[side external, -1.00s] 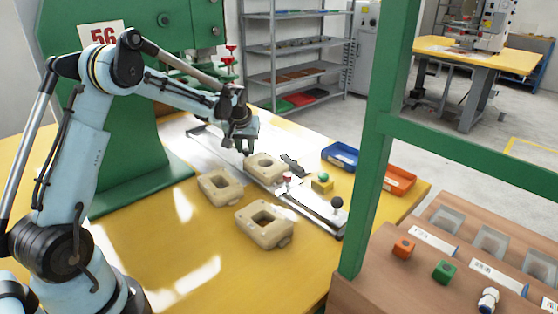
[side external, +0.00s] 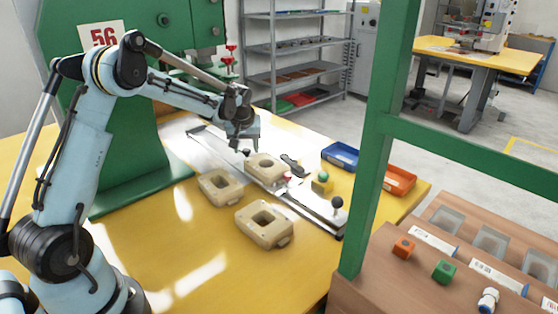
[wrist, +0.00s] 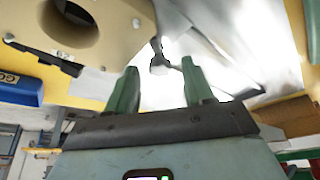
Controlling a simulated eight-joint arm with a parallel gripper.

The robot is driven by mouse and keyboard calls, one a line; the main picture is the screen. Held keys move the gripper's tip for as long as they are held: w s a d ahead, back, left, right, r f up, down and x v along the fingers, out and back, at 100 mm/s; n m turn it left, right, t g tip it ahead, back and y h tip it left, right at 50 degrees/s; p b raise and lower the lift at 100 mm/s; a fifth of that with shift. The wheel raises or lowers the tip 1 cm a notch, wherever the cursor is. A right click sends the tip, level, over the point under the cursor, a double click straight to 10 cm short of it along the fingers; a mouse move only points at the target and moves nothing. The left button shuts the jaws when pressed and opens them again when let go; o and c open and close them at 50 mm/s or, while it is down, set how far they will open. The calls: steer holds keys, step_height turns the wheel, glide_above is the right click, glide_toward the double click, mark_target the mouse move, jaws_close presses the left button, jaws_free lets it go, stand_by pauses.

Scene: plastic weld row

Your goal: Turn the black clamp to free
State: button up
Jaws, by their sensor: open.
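A dark lever with a ball knob (side external: 246,152) stands at the far end of the cream housing (side external: 265,167) on the metal rail; I take it to be the black clamp. My gripper (side external: 246,144) is open and empty just above it, pointing down. In the wrist view, the knob (wrist: 160,68) shows between and beyond the two green fingertips (wrist: 160,78), with a gap to each finger. The clamp's base and exact angle are hard to make out. A flat black piece (side external: 291,163) lies beside the housing; it also shows in the wrist view (wrist: 45,56).
Two more cream housings (side external: 220,187) (side external: 264,224) rest on the yellow table. The green press (side external: 130,160) stands behind.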

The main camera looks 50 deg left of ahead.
steer(key=n, duration=0.2)
steer(key=n+g, duration=0.1)
steer(key=n+g+y, duration=0.1)
steer(key=n, duration=0.1)
steer(key=shift+w+d+n, duration=0.1)
steer(key=shift+w+n, duration=0.15)
steer(key=shift+n, duration=0.05)
steer(key=v, duration=1.2)
steer(key=s+d+m+t+h, duration=0.3)
steer(key=s+d+m+t, duration=0.2)
steer(key=s+d+m, duration=0.8)
steer(key=shift+s+d+r+m+h, duration=0.15)
steer(key=shift+s+d+m+h, duration=0.2)
steer(key=shift+s+d, duration=1.75)
steer(key=shift+s+a, duration=0.15)
steer(key=shift+c, duration=0.3)
